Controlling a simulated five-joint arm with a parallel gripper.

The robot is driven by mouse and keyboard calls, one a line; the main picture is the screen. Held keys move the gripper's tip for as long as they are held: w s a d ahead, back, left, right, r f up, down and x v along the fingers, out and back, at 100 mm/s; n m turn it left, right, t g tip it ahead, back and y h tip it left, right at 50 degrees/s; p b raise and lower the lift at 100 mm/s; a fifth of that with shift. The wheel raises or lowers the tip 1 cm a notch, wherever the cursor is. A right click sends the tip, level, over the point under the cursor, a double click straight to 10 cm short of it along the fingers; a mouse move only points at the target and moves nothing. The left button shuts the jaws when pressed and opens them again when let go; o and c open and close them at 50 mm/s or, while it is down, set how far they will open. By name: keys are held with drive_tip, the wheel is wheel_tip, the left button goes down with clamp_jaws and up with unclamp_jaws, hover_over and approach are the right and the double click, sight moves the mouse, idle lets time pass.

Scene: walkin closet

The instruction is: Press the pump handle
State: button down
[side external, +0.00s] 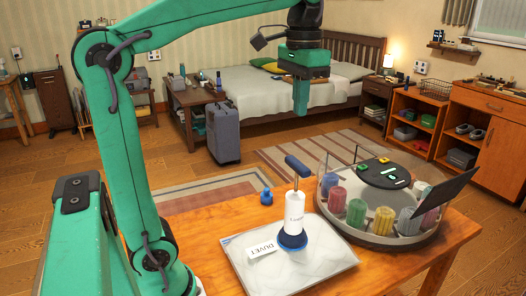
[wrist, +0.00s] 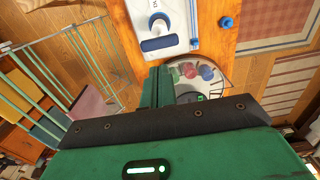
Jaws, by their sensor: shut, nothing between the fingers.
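A hand pump stands upright on a clear flat bag (side external: 250,262) at the table's front. It has a white body (side external: 295,212), a blue round base (side external: 292,241) and a dark blue T-shaped handle (side external: 298,167) raised on a thin rod. The handle also shows as a blue bar in the wrist view (wrist: 158,44). A white card (side external: 262,251) reading DUVET lies on the bag. My gripper (side external: 300,112) is shut and empty, pointing down. It hangs above the handle in the side view, apart from it. In the wrist view its fingers (wrist: 155,88) are beside the handle.
A round clear-walled tray (side external: 375,242) with several coloured rolls and a dark disc stands right of the pump. A dark panel (side external: 446,192) tilts up at its right. A small blue knob-like piece (side external: 267,197) sits behind the pump. The wooden table (side external: 195,232) is bare at left.

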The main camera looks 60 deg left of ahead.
sight(298, 162)
drive_tip(key=shift+w+r, duration=0.15)
drive_tip(key=shift+r, duration=1.6)
drive_tip(key=shift+f, duration=0.15)
drive_tip(key=shift+f, duration=6.9)
wheel_tip(298, 162, down, 7)
drive_tip(key=shift+r, duration=0.3)
wheel_tip(298, 162, up, 14)
